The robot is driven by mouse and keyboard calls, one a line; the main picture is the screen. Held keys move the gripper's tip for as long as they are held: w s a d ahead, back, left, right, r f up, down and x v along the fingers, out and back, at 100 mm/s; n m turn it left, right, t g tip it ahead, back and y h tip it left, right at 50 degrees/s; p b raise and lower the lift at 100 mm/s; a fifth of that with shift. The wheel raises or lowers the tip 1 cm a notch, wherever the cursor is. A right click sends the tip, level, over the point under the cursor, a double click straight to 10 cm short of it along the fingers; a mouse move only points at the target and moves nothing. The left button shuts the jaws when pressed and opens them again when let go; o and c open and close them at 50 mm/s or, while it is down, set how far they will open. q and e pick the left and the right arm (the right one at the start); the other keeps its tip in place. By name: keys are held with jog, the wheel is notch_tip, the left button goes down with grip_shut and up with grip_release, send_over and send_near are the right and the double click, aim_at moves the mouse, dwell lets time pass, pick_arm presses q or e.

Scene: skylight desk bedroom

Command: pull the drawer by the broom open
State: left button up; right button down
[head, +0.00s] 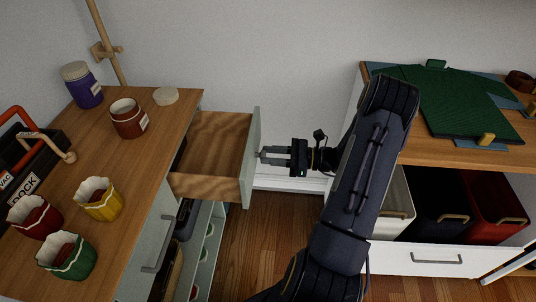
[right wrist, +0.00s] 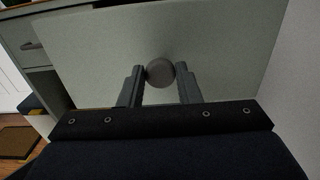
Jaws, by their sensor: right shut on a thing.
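The drawer (head: 213,135) by the broom is pulled out from the left wooden-topped cabinet, and its empty wooden inside shows. Its pale grey-green front (head: 250,160) faces right in the head view and fills much of the right wrist view (right wrist: 215,50). My right gripper (head: 266,155) is shut on the round grey knob (right wrist: 160,72) of that front, with a finger on each side. The broom's wooden handle (head: 107,45) leans in the corner behind the cabinet. My left gripper is out of view.
The cabinet top (head: 150,165) holds a purple jar (head: 83,86), a brown jar (head: 128,119), several ruffled cups and a dark toolbox (head: 25,150). A right-hand cabinet has an open drawer (head: 430,258) with bins. Wood floor (head: 262,240) lies between the cabinets.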

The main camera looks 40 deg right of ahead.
jog(key=c, duration=1.1)
grip_release()
notch_tip(320, 180, up, 3)
jog(key=shift+f, duration=0.1)
jog(key=s+a+r+p, duration=0.2)
jog(key=s+a+r, duration=0.7)
jog(key=a+r, duration=0.1)
jog(key=shift+s+r, duration=0.1)
jog(key=shift+s, duration=0.3)
